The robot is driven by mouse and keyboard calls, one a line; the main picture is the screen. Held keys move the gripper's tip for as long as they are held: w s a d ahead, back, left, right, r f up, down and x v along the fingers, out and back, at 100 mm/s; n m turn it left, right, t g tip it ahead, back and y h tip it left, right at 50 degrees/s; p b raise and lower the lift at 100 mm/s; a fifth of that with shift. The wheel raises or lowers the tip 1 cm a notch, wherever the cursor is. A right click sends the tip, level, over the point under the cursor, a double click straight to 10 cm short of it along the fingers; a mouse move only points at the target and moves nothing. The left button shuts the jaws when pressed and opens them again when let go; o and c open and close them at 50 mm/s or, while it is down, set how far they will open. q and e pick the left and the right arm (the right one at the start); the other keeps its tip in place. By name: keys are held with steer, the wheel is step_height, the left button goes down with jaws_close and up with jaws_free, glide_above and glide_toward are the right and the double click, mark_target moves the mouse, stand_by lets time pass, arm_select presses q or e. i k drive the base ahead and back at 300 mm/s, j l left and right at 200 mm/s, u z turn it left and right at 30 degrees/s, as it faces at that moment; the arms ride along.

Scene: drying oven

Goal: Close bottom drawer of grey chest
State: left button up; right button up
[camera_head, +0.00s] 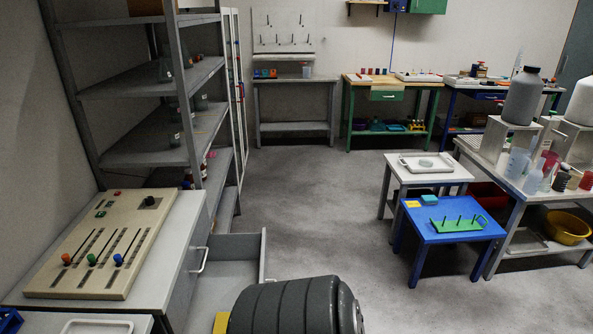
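The grey chest (186,275) stands at the lower left. A beige panel with several sliders lies on its top. A drawer (235,247) low in the chest is pulled out to the right, and its inside shows as a bare grey floor. The drawer's front panel (263,256) stands well apart from the chest's face. A pale handle (199,260) sits higher on that face. The near part of the drawer is hidden behind the chest and a dark ribbed shape. Neither of my grippers is in view.
The dark ribbed shape (285,308) fills the bottom middle; I cannot tell what it is. A grey shelf rack (150,155) stands behind the chest. A blue table (450,235) and a white table (430,177) stand to the right. The floor between is clear.

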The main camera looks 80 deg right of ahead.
mark_target(235, 262)
steer(key=l+z, duration=0.15)
steer(key=z, duration=0.3)
steer(key=l+z, duration=0.15)
steer(key=z, duration=0.3)
steer(key=l+z, duration=0.2)
steer(key=z, duration=0.2)
steer(key=l+z, duration=0.15)
steer(key=z, duration=0.3)
steer(key=l+z, duration=0.15)
steer(key=z, duration=0.3)
steer(key=i+j, duration=0.05)
